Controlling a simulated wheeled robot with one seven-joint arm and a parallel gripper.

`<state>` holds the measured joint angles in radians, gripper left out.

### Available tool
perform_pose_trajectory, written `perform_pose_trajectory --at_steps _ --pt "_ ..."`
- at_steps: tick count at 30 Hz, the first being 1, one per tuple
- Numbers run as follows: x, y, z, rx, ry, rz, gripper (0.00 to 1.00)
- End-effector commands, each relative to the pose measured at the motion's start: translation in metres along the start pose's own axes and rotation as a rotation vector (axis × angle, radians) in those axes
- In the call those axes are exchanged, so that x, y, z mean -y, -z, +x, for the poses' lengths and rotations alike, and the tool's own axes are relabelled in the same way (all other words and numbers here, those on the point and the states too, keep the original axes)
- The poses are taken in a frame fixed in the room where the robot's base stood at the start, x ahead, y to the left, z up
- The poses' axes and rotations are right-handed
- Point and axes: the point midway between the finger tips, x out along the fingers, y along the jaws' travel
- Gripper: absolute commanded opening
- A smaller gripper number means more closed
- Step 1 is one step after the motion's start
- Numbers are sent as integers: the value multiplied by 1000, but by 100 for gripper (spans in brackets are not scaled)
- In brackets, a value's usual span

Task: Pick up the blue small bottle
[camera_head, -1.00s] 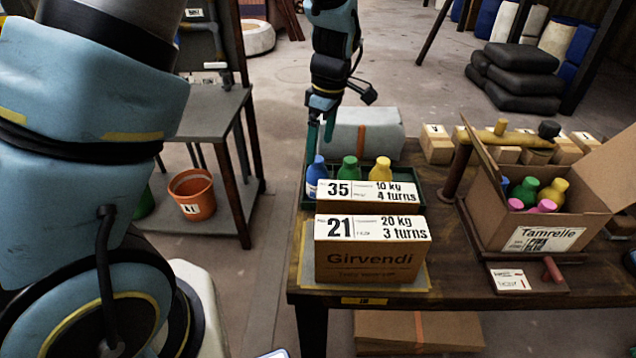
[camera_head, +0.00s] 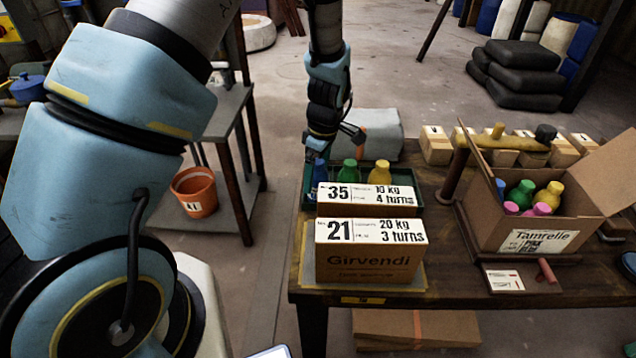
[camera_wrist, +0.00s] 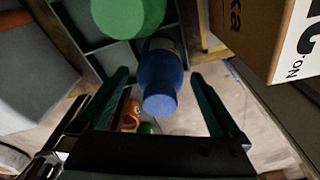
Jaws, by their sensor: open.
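The blue small bottle (camera_head: 320,173) stands in the left end of a green tray (camera_head: 308,196), partly hidden by my gripper in the head view. My gripper (camera_head: 317,158) is right above and around it, pointing down. In the wrist view the blue bottle (camera_wrist: 160,82) lies between the two green fingers of my open gripper (camera_wrist: 163,108), with a gap on each side. A green bottle (camera_head: 349,172) and a yellow bottle (camera_head: 380,172) stand to its right in the same tray.
Two labelled boxes, 35 (camera_head: 366,195) and 21 (camera_head: 370,250), stand in front of the tray. An open Tamrelle carton (camera_head: 487,222) with several bottles is at the right. A grey bundle (camera_head: 380,135) lies behind the tray. An orange bucket (camera_head: 194,192) is at the left.

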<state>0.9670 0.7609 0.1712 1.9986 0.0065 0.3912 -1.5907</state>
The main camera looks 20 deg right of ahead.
Motion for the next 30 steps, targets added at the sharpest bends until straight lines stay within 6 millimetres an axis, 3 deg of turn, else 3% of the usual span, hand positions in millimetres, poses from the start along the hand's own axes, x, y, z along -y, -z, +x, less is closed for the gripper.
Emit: perform_pose_trajectory --at_steps 2,27,30 --pt "0 0 0 0 0 0 93" --pt "0 0 0 0 0 0 0" --pt "0 0 -1 0 -1 0 0"
